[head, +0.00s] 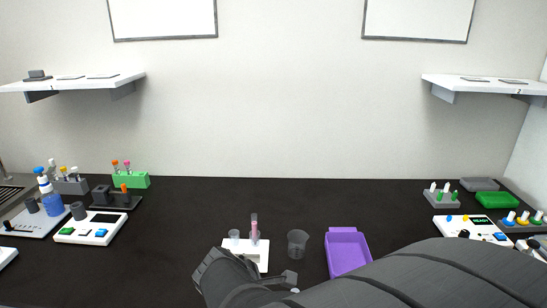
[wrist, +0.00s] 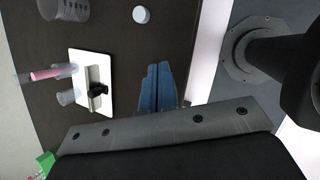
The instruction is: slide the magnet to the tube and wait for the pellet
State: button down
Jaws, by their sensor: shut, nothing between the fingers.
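A white plate (head: 259,266) (wrist: 88,62) sits on the dark bench, partly hidden behind my arm in the head view. A clear tube with pink content (head: 254,229) stands at it; the tube also shows in the wrist view (wrist: 48,73). The black magnet knob (wrist: 98,89) sits on the plate's slotted part, apart from the tube; my arm hides it in the head view. My gripper (wrist: 158,68) has blue fingers close together, with nothing between them, to the right of the plate in the wrist view. I cannot make out any pellet.
A clear beaker (head: 298,244) and a purple tray (head: 347,240) stand to the right. A round white cap (wrist: 141,14) lies on the bench. Racks and devices fill both sides; the back middle is clear.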

jog(key=w+a+r+n+t+y, duration=0.2)
jog(key=a+r+n+t, duration=0.15)
jog(key=a+n, duration=0.8)
jog(key=shift+t, duration=0.25)
jog(key=x, duration=0.6)
jog(key=d+x, duration=0.1)
jog(key=x, duration=0.3)
jog(key=shift+s+f, duration=0.1)
jog(key=shift+s, duration=0.1)
jog(key=shift+w+d, duration=0.2)
jog(key=shift+w, duration=0.95)
jog(key=shift+w+d, duration=0.15)
jog(key=shift+w, duration=0.55)
jog(key=shift+w, duration=2)
